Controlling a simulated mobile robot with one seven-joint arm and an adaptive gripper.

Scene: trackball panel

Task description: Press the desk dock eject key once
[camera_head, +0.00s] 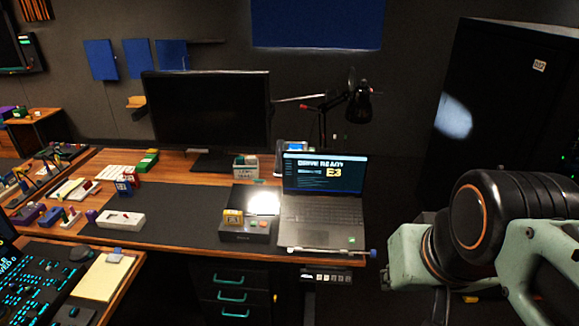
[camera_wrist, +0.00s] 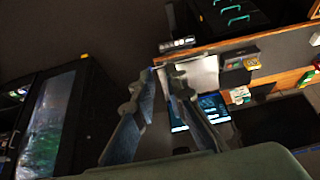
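The desk dock (camera_head: 245,230) is a dark low box on the desk's right part, left of the open laptop (camera_head: 320,212). A yellow item and small orange and green keys (camera_head: 258,224) show on its top; I cannot read which is the eject key. The laptop screen reads "DRIVE READY" and "E3". In the wrist view, the dock (camera_wrist: 240,66) is at upper right, beside the laptop (camera_wrist: 198,75). My gripper (camera_wrist: 162,82) is open and empty, its two fingers apart, away from the dock. In the head view my arm is at right; the fingertips are not clear there.
A monitor (camera_head: 207,110), a desk lamp (camera_head: 360,105) and a small bin (camera_head: 245,168) stand behind. A dark cabinet (camera_head: 505,110) stands at right. Space above the dock looks clear.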

